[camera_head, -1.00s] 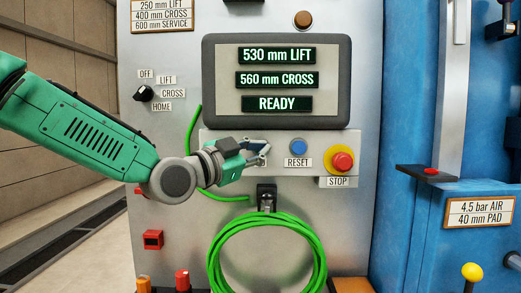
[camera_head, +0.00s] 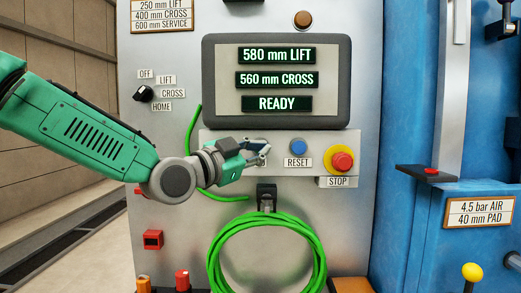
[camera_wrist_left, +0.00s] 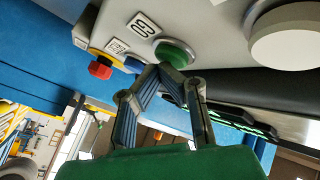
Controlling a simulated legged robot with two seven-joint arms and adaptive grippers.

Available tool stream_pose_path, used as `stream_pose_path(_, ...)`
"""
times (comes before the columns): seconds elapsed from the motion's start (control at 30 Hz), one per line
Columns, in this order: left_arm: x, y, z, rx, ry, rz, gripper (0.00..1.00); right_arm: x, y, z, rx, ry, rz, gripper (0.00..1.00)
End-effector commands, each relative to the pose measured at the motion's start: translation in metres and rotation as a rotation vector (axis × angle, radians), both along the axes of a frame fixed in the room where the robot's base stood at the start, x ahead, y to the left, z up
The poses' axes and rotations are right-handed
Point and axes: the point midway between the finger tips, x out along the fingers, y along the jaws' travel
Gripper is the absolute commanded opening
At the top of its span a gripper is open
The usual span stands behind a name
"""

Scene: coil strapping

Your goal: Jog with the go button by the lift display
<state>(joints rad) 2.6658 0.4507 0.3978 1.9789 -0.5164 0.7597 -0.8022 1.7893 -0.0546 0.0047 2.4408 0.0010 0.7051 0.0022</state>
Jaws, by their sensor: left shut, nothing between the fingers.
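My left gripper (camera_head: 260,153) is shut and empty, its tips at the panel just left of the blue reset button, covering the go button in the head view. In the left wrist view the green go button (camera_wrist_left: 174,53) stands right beyond the shut fingertips (camera_wrist_left: 172,76), beside the GO label (camera_wrist_left: 144,25). The tips are at or very near its face; contact cannot be told for sure. The lift display (camera_head: 277,55) reads 580 mm LIFT, above 560 mm CROSS (camera_head: 277,79) and READY (camera_head: 277,104). My right gripper is not in view.
The blue reset button (camera_head: 298,147) and red stop button (camera_head: 342,162) sit right of the gripper. A black selector (camera_head: 144,93) is at upper left. A coiled green cable (camera_head: 267,222) hangs below. A blue machine (camera_head: 408,100) stands at right.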

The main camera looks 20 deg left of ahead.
Motion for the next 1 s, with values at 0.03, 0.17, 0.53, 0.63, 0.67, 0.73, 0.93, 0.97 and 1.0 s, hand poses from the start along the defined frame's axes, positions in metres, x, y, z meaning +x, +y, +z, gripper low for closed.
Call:
stream_pose_path(0.03, 0.0, 0.001, 0.0, 0.0, 0.0, 0.002, 0.0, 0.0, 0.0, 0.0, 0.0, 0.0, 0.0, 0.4)
stream_pose_path(0.17, -0.002, 0.001, 0.0, -0.001, -0.001, 0.002, 0.0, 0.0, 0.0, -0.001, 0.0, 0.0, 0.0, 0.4)
stream_pose_path(0.53, -0.019, -0.002, -0.001, 0.0, 0.0, 0.001, 0.0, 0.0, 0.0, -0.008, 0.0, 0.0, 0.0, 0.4)
stream_pose_path(0.63, -0.019, -0.002, 0.0, 0.0, 0.0, 0.001, 0.0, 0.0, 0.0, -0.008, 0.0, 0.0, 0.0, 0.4)
stream_pose_path(0.67, -0.019, -0.002, 0.0, 0.0, 0.0, 0.001, 0.0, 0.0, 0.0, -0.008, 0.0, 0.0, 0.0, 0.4)
stream_pose_path(0.73, -0.019, -0.002, 0.0, 0.0, 0.0, 0.001, 0.0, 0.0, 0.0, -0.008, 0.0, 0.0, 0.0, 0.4)
stream_pose_path(0.93, -0.027, -0.005, 0.0, 0.001, -0.003, -0.001, 0.0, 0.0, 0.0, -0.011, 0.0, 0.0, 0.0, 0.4)
stream_pose_path(0.97, -0.03, -0.006, -0.001, 0.001, -0.003, -0.002, 0.0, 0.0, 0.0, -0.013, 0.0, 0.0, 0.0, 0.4)
stream_pose_path(1.0, -0.034, -0.007, -0.001, 0.001, -0.002, -0.002, 0.0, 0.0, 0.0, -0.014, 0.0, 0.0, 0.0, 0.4)
